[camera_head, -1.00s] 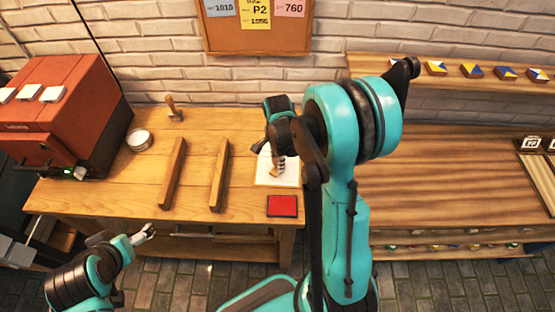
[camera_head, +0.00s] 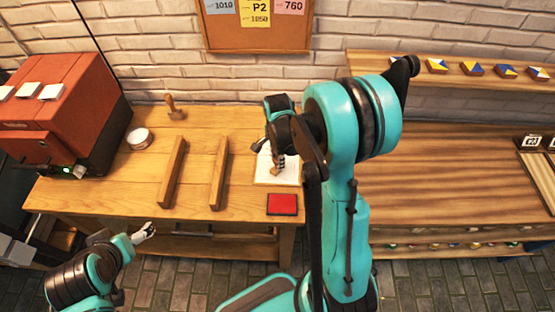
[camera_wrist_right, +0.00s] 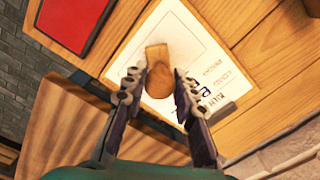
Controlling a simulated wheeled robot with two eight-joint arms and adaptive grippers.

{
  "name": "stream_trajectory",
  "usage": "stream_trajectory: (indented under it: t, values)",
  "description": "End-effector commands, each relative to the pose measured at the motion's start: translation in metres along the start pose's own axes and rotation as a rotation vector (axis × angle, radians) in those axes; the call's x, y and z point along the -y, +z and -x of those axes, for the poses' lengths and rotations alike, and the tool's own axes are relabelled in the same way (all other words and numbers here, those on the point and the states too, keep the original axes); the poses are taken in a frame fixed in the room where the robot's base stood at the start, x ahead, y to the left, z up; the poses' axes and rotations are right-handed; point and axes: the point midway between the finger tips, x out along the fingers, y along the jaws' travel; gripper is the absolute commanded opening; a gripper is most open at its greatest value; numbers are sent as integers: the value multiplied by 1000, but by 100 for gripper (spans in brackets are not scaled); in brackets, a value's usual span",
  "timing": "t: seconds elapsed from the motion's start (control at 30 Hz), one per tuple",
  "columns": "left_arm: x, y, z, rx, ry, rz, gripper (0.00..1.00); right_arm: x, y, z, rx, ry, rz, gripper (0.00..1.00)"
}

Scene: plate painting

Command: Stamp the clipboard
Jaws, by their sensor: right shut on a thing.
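The clipboard (camera_head: 290,179) lies on the wooden table with a white printed sheet on it. It fills the middle of the right wrist view (camera_wrist_right: 190,35). My right gripper (camera_head: 278,164) is over the sheet, shut on a wooden stamp (camera_wrist_right: 157,55), whose rounded handle sits between the two fingers (camera_wrist_right: 160,82). I cannot tell whether the stamp's face touches the paper. A red ink pad (camera_head: 282,204) lies just in front of the clipboard and also shows in the wrist view (camera_wrist_right: 75,22). My left gripper (camera_head: 146,231) is off the table's front edge, too small to judge.
Two wooden bars (camera_head: 173,172) (camera_head: 219,174) lie left of the clipboard. A wooden-handled tool (camera_head: 174,107) and a round tin (camera_head: 139,138) are farther left, near a red machine (camera_head: 60,105). A slatted bench (camera_head: 450,190) is on the right.

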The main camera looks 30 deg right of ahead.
Motion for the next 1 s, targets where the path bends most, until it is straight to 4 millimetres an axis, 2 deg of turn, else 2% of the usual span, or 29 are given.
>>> stream_trajectory:
  t: [1.0]
  values:
    - [0, 4, -6, 0, 0, 0, 88, 0, 0, -7, 0, 0, 0, 8]
